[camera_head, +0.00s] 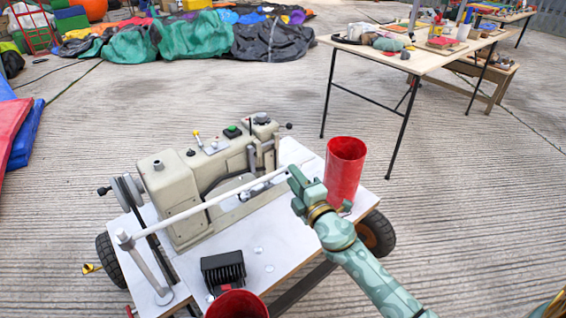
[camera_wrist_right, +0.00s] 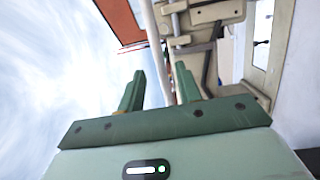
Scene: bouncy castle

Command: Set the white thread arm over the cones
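The white thread arm (camera_head: 215,203) is a long thin rod. It slants from a post (camera_head: 150,265) at the cart's left corner, in front of the sewing machine (camera_head: 205,180), towards my right gripper. One red cone (camera_head: 346,165), nearly cylindrical, stands at the cart's right side; another (camera_head: 238,304) is cut off at the bottom edge. My right gripper (camera_head: 293,178) is near the rod's far end, left of the first cone. In the wrist view its fingers (camera_wrist_right: 160,85) are apart, and the white rod (camera_wrist_right: 153,35) shows between them; contact cannot be told. My left gripper is out of view.
A black ribbed block (camera_head: 222,268) and small white discs lie on the white cart top (camera_head: 285,240). A cluttered table (camera_head: 430,62) stands at back right. Crumpled fabric (camera_head: 200,38) lies at the back. The floor between is clear.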

